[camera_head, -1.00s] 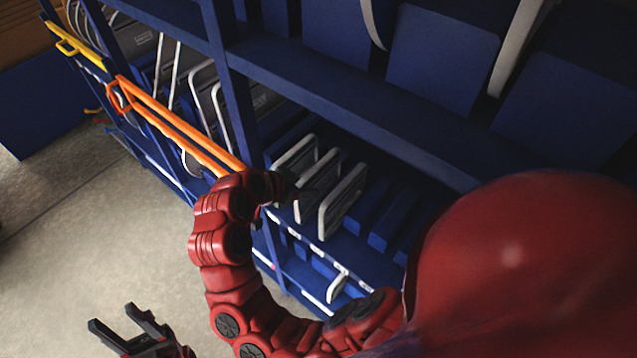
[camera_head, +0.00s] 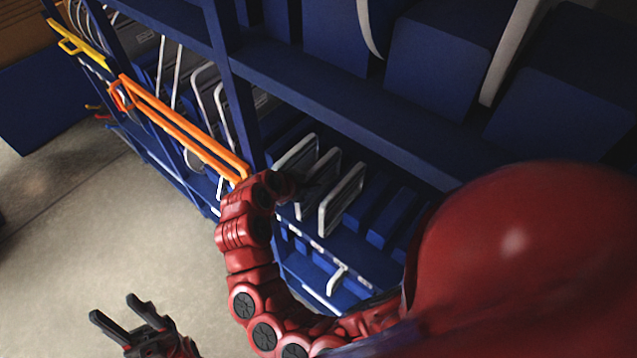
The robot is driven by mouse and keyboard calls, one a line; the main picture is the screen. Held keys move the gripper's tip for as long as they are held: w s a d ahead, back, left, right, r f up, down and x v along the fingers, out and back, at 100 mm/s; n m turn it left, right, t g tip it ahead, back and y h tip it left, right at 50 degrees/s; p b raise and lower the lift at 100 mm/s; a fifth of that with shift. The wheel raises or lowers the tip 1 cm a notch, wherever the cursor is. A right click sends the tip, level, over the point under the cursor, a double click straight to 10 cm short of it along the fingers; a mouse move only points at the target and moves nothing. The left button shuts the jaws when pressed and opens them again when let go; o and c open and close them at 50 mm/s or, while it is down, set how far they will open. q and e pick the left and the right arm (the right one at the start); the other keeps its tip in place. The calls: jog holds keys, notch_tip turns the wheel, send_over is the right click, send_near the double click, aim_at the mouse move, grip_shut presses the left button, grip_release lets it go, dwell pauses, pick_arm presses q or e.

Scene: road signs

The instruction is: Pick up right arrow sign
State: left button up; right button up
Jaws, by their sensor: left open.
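Several road signs with pale rims stand on edge in slots of the blue shelf (camera_head: 370,117), among them a front sign (camera_head: 341,200) and a sign (camera_head: 296,156) behind it. Their faces are turned away or dark, so I cannot tell which is the right arrow sign. My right gripper (camera_head: 312,196) is a dark shape at these signs, at the end of the red arm; its jaws are too dark to read, and I cannot tell if it touches a sign. My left gripper (camera_head: 114,308) is open and empty over the floor at the lower left, apart from the shelf.
An orange barrier (camera_head: 185,130) and a yellow one (camera_head: 78,45) hang along the shelf's front. More framed signs (camera_head: 205,88) stand in the left bay. Large blue bins (camera_head: 445,60) fill the upper level. The grey floor (camera_head: 80,220) at left is clear.

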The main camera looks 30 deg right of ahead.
aim_at(320, 163)
grip_shut()
jog(key=shift+r, duration=0.1)
dwell(1.2)
notch_tip(320, 163, up, 8)
jog(key=b, duration=0.3)
jog(key=shift+r, duration=0.25)
jog(key=shift+r+b, duration=0.35)
jog(key=shift+r, duration=0.3)
